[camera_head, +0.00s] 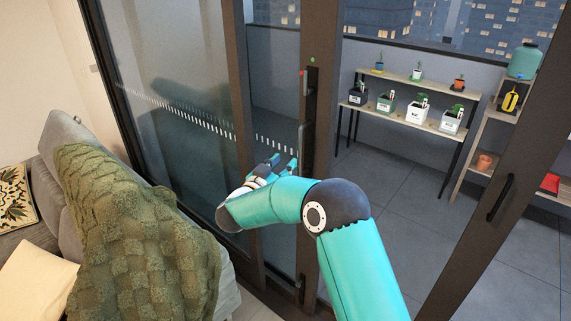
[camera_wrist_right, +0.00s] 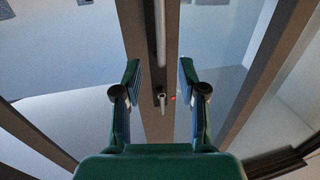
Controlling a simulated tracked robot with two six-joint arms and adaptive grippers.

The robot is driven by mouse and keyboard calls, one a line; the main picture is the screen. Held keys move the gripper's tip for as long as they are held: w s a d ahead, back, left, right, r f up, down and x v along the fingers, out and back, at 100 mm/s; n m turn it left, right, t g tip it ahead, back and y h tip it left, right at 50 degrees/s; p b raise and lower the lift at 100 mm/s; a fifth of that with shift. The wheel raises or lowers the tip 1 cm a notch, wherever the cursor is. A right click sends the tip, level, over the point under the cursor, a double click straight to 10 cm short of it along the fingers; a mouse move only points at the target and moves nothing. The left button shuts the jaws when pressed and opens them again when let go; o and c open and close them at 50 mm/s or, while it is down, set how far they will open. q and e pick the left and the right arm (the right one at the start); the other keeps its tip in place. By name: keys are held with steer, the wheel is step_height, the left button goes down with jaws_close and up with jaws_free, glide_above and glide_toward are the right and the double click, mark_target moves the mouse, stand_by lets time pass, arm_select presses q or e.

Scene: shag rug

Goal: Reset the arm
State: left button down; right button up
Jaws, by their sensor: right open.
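My right arm comes in from the bottom of the head view, bent at the elbow. My right gripper (camera_head: 280,166) is in front of the dark frame of the sliding glass door, near its long vertical handle (camera_head: 303,150). In the right wrist view my right gripper (camera_wrist_right: 160,85) has its two fingers wide apart with nothing held between them. My left gripper is not in view.
A grey sofa with a green knitted throw (camera_head: 125,230) stands at the left, close to the door. The doorway at the right stands open to a tiled balcony. A plant bench (camera_head: 430,85) with several pots and a shelf (camera_head: 490,135) stand there. Another door handle (camera_head: 500,198) is at the right.

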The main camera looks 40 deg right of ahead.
stand_by(0.3)
steer(key=s+a+f+n+t+y, duration=0.1)
steer(key=a+f+n+y, duration=0.15)
steer(key=f, duration=0.55)
steer(key=s+a+f+n+t+y, duration=0.1)
steer(key=a+f+n+t+y, duration=0.2)
steer(key=f, duration=0.6)
steer(key=s+a+f+n+g+y, duration=0.2)
steer(key=s+a+f+n+y, duration=0.4)
steer(key=a+f, duration=0.6)
steer(key=s+a+f+g+y, duration=0.3)
steer(key=s+a, duration=0.1)
steer(key=s, duration=0.4)
steer(key=s+a+f+g+y, duration=0.2)
steer(key=s+a+g+y, duration=0.1)
steer(key=s, duration=0.5)
steer(key=s+a+f+g+y, duration=0.3)
steer(key=s+a, duration=0.3)
steer(key=s, duration=0.3)
steer(key=shift+f, duration=0.3)
